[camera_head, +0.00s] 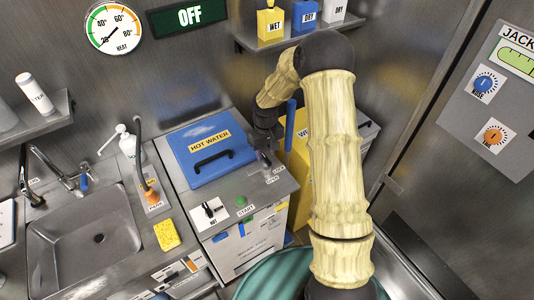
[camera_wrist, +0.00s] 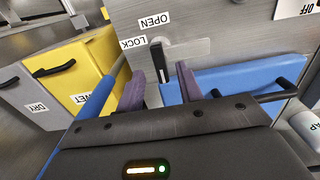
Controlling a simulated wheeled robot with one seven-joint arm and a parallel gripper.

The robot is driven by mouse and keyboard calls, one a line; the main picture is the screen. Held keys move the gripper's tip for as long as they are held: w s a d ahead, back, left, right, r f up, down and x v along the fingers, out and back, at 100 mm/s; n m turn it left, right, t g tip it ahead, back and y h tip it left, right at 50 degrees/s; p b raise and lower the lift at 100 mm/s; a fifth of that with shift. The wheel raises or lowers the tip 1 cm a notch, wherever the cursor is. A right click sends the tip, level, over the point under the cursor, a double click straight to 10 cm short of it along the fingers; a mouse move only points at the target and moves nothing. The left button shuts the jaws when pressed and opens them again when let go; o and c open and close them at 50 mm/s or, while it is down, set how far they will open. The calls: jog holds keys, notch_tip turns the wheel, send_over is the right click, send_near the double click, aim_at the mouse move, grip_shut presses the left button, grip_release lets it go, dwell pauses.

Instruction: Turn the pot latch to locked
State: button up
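The hot water pot (camera_head: 208,148) has a blue lid with a black handle, closed, set in the steel counter. Its latch is a short black lever (camera_wrist: 156,60) on a grey plate in the wrist view. White OPEN (camera_wrist: 151,21) and LOCK (camera_wrist: 133,43) labels lie beside it, the LOCK label nearer to the lever. I cannot tell for sure which setting it is in. My gripper (camera_wrist: 161,70) is open, with one purple finger on each side of the lever; contact cannot be told. In the head view my gripper (camera_head: 266,128) is at the lid's right edge and partly hides the latch.
A black HOT switch (camera_head: 210,211) and green START button (camera_head: 241,200) are on the pot's front panel. Yellow WET (camera_wrist: 84,75) and grey DRY (camera_wrist: 30,95) bins stand beside the counter. The sink (camera_head: 85,238) and yellow sponge (camera_head: 167,234) are at left. The display (camera_head: 189,16) reads OFF.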

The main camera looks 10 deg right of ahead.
jog(key=shift+w+f, duration=0.1)
jog(key=shift+f, duration=1)
jog(key=shift+c, duration=0.5)
